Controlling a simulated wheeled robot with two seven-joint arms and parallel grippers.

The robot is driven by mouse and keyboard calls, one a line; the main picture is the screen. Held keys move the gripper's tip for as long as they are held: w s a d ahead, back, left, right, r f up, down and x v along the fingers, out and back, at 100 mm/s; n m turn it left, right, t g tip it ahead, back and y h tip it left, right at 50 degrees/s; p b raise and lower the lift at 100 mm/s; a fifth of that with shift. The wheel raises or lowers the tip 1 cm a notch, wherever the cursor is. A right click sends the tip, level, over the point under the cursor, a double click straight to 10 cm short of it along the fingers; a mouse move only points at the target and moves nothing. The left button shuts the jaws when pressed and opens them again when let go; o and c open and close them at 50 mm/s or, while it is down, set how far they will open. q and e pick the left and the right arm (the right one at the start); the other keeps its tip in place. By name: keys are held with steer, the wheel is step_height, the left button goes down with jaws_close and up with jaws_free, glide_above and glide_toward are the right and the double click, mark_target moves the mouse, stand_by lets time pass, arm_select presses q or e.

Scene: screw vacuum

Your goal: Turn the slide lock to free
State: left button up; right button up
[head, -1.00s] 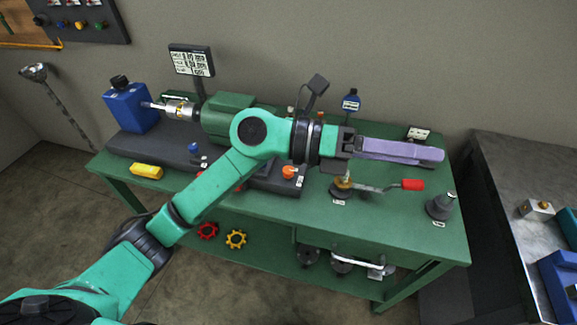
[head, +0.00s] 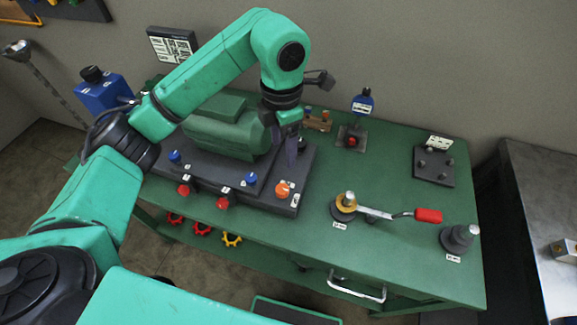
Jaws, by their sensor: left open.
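A green machine body (head: 225,125) sits on a dark slide base (head: 300,165) on the bench. Along the base's front are blue knobs (head: 251,179), red knobs (head: 222,203) and an orange knob (head: 282,190) at the right end with a small label beside it. The labels are too small to read, so I cannot tell which knob is the slide lock. My left gripper (head: 291,155) points down over the base's right end, behind the orange knob and apart from it. Its purple fingers are open, seen edge-on, and hold nothing visible. My right gripper is not in view.
Behind are a red button (head: 350,141) and a dark plate (head: 433,165). The bench's front right is clear.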

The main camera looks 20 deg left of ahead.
arm_select(q)
steer(key=s+f+p, duration=0.2)
steer(key=s+f, duration=0.1)
steer(key=f, duration=0.2)
glide_above(283, 188)
step_height(283, 188, down, 4)
steer(key=shift+s+f+p, duration=0.15)
steer(key=shift+p, duration=0.2)
steer(key=f, duration=0.3)
steer(key=shift+w+f, duration=0.15)
steer(key=shift+w, duration=0.1)
steer(key=shift+s+a+f+p, duration=0.1)
steer(key=shift+f+p, duration=0.2)
steer(key=shift+f, duration=0.1)
jaws_close()
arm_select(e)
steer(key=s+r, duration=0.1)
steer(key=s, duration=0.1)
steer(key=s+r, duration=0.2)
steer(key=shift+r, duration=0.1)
